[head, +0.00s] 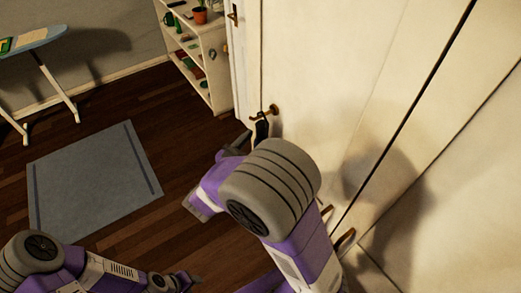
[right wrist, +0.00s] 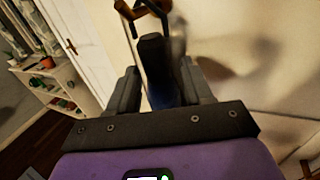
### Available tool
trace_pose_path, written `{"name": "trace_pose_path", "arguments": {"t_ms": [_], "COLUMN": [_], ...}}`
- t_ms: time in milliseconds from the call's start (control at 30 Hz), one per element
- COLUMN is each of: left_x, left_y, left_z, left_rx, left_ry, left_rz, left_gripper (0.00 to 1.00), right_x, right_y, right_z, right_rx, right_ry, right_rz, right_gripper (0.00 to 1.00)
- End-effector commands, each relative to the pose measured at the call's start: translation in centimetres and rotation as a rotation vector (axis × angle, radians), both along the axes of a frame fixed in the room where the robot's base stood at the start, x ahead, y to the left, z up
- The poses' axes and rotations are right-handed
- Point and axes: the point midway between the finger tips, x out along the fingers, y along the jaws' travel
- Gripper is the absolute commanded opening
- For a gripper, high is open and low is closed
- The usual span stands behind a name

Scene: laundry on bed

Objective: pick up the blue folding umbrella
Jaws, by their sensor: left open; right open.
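The folding umbrella (head: 261,131) hangs from a brown hook (head: 271,110) on the cream door in the head view. It looks dark there. In the right wrist view the umbrella (right wrist: 155,58) is upright, nearly black on top with a dark blue part lower down. My right gripper (right wrist: 158,78) is open, with its two fingers on either side of the umbrella; I cannot tell whether they touch it. In the head view my right arm hides the umbrella's lower end. My left gripper (head: 186,281) is open and low at the bottom edge, away from the umbrella.
The cream door panels (head: 335,70) stand close behind the umbrella, with more handles (head: 345,238) lower down. A white shelf (head: 205,60) with small items and a plant stands at the back. An ironing board (head: 32,42) is at far left. A grey-blue rug (head: 92,180) lies on the wooden floor.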

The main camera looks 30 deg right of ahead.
Motion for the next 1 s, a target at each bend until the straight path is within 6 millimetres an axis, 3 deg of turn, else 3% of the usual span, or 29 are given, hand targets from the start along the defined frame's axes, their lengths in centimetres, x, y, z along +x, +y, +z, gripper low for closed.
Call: {"name": "trace_pose_path", "arguments": {"t_ms": [300,567,900,1000], "left_x": [0.0,0.1,0.1,0.1], "left_y": [0.0,0.0,0.0,0.0], "left_z": [-0.3,-0.3,-0.3,-0.3], "left_rx": [0.000,0.000,0.000,0.000], "left_ry": [-0.001,-0.001,-0.001,-0.001], "left_rz": [0.000,0.000,0.000,0.000], "left_gripper": [0.43,0.43,0.43,0.43], "right_x": [2.1,2.3,2.3,2.3], "right_y": [-3.7,-3.9,-3.9,-3.9], "right_z": [0.1,0.1,0.1,0.1], "right_rx": [0.001,0.001,0.001,0.001], "right_ry": [0.000,0.000,0.000,0.000], "right_rz": [-0.001,0.000,0.000,0.000], "right_gripper": [0.50,0.50,0.00,0.00]}}
